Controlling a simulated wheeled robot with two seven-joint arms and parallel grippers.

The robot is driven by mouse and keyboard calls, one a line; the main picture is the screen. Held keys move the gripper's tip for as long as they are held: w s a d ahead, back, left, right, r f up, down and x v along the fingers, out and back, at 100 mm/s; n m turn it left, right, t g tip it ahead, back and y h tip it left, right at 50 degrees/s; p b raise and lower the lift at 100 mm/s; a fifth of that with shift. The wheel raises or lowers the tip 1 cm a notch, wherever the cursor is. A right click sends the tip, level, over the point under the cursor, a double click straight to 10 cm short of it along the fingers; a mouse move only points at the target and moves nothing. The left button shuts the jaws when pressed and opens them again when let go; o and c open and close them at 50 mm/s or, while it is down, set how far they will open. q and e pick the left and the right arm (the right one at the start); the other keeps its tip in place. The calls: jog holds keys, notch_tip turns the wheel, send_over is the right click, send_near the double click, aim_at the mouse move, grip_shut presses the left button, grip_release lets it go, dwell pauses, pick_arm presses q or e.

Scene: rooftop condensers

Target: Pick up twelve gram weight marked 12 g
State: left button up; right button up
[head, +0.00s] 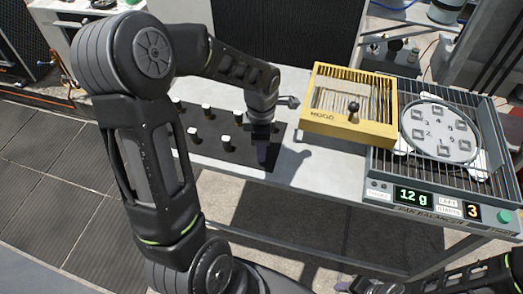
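Several small dark weights with pale tops stand on a black mat (210,152) on the table. One weight (228,141) stands near the front of the mat, and another (192,131) is further left. Their markings are too small to read, so I cannot tell which is the 12 g one. My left gripper (262,146) points down over the right part of the mat, to the right of the visible weights. Its fingers are dark and blurred, and I cannot tell whether they are open or hold anything. Only part of my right arm shows at the bottom right; its gripper is out of view.
A yellow wooden box (350,128) with a black knob stands right of the mat. Right of it, the balancer (378,189) reads "12 g" and "3" and carries a round disc (440,130) with numbered squares. The table (318,170) is clear in front of the box.

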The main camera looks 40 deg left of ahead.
pick_arm(q)
grip_shut()
dwell(0.4)
notch_tip(320, 180, up, 10)
jog(key=shift+r+b, duration=0.1)
jog(key=shift+b, duration=0.3)
dwell(0.6)
